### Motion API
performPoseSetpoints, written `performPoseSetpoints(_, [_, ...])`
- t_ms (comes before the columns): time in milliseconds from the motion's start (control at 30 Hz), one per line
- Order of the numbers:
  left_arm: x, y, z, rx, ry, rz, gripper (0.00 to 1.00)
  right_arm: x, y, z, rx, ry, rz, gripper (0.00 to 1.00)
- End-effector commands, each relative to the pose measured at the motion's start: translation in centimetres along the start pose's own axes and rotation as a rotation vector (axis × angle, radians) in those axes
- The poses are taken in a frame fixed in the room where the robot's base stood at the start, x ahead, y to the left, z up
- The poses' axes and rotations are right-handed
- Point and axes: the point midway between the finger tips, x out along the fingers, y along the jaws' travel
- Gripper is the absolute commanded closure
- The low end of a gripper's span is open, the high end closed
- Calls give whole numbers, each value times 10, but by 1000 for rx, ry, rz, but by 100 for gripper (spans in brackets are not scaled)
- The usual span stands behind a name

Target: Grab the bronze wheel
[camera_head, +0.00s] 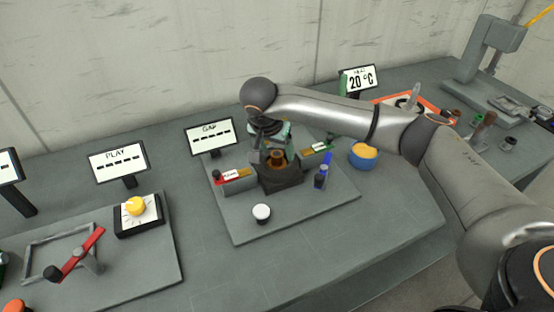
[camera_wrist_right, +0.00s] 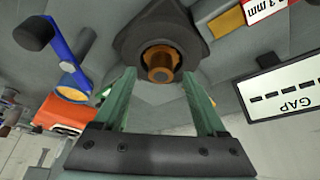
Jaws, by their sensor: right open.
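The bronze wheel (camera_head: 277,161) is a small brown-bronze round piece in the top of a dark block (camera_head: 281,180) on the grey plate in the middle of the bench. In the right wrist view the bronze wheel (camera_wrist_right: 160,66) sits inside a dark round collar (camera_wrist_right: 130,42). My right gripper (camera_head: 272,148) is over the block with its green fingers pointing down. In the wrist view the right gripper (camera_wrist_right: 158,85) is open, its fingers spread to either side of the wheel; I see no contact. My left gripper is out of view.
A GAP display (camera_head: 209,138) stands behind the plate. A red lever (camera_head: 82,252) and yellow button (camera_head: 136,206) are at left. The plate's front is mostly clear.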

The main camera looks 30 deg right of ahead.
Motion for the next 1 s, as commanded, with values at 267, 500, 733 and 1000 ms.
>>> performPoseSetpoints(267, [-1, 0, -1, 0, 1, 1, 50, 9, -1, 1, -2, -1, -1, 26])
performPoseSetpoints(500, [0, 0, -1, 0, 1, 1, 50, 8, -1, 1, -2, -1, -2, 46])
performPoseSetpoints(733, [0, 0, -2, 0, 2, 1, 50, 8, -1, 1, -2, -1, -2, 72])
performPoseSetpoints(1000, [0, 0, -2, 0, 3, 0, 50, 8, -1, 1, -1, -1, -2, 100])
